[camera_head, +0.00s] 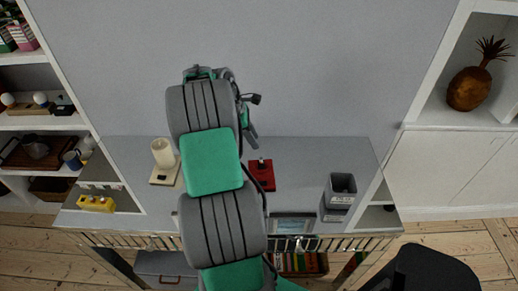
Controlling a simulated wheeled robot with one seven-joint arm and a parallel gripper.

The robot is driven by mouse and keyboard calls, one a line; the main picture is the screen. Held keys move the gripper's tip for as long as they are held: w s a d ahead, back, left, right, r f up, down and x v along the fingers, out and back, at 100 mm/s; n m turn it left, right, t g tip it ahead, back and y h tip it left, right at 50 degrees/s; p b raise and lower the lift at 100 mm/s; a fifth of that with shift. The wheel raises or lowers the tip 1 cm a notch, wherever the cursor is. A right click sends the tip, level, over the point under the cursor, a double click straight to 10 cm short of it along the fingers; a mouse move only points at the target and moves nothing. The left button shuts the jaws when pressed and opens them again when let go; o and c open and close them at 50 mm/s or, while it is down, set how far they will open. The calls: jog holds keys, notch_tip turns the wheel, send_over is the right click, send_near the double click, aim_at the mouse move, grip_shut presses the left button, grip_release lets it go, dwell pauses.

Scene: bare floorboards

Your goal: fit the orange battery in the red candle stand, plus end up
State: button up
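A red stand (266,183) sits on the grey desk, just right of my arm, with a small dark upright part on it. My arm covers part of its left side. I cannot make out an orange battery; it may be hidden behind my arm. My gripper (250,128) is at the far end of the arm, above and slightly left of the red stand in the picture. It is mostly hidden by my arm links, so I cannot tell its opening or whether it holds anything.
A cream candle-like cylinder (163,153) stands on a pale base left of my arm. A yellow block (96,204) lies at the far left. A dark grey bin (342,184) stands at the right. The desk (300,180) is clear between red stand and bin.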

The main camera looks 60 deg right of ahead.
jog(key=w+a+r+m+t, duration=0.15)
jog(key=w+a+r, duration=0.25)
jog(key=a, duration=0.4)
jog(key=w+a+r+t, duration=0.25)
jog(key=w+a, duration=0.25)
jog(key=a, duration=0.3)
jog(key=w+a+r+m+t, duration=0.1)
jog(key=w+a+r, duration=0.35)
jog(key=a, duration=0.35)
jog(key=s+a+m+t+y, duration=0.1)
jog(key=s+a, duration=0.2)
jog(key=a, duration=0.8)
jog(key=s+a+m+t+y, duration=0.1)
jog(key=s+a+m, duration=0.1)
jog(key=a, duration=1)
jog(key=shift+s+f+t, duration=0.2)
jog(key=shift+s+t, duration=0.2)
jog(key=shift+s, duration=0.45)
jog(key=shift+d+m, duration=0.1)
jog(key=shift+m, duration=0.15)
